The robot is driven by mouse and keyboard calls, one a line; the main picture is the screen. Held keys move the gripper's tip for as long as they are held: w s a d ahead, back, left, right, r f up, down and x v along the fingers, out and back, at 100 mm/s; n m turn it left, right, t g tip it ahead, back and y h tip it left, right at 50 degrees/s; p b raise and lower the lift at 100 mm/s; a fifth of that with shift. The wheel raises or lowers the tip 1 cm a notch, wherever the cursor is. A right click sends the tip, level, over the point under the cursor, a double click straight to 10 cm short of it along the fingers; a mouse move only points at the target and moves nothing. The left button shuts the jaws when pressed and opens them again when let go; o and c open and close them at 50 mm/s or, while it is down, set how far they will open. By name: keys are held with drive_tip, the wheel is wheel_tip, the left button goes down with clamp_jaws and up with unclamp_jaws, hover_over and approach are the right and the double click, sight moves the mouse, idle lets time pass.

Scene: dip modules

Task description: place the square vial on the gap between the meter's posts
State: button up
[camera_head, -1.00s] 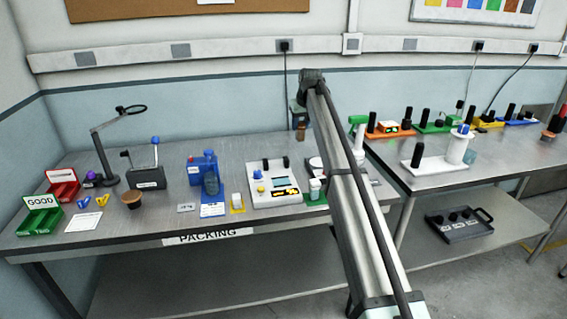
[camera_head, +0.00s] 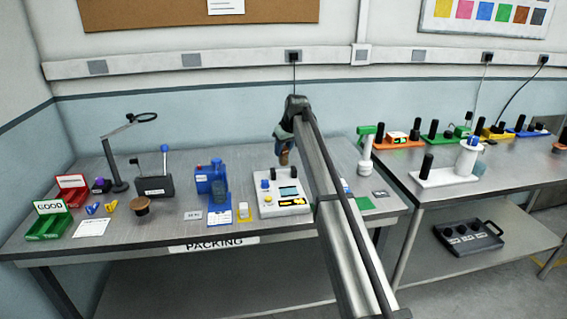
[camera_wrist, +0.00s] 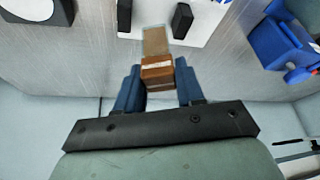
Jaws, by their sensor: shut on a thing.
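The square vial (camera_wrist: 157,72) is amber-brown with a pale label band. My gripper (camera_wrist: 158,88) is shut on it, one blue finger on each side in the wrist view. In the head view the vial (camera_head: 284,158) hangs below my gripper (camera_head: 284,148), just behind the meter. The meter (camera_head: 268,209) is a white box with a screen and a yellow strip. Its two black posts, the left one (camera_wrist: 124,15) and the right one (camera_wrist: 182,20), stand apart in the wrist view. The vial's far end points towards the gap between them. I cannot tell its height above the meter.
A dark box with a lever (camera_head: 154,184) is further left. My arm crosses the meter's right side.

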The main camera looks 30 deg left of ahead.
sight(283, 160)
drive_tip(key=shift+f, duration=2.55)
drive_tip(key=shift+f, duration=0.2)
drive_tip(key=o, duration=1.1)
drive_tip(key=v, duration=1.2)
drive_tip(key=shift+r, duration=0.2)
drive_tip(key=shift+d, duration=0.1)
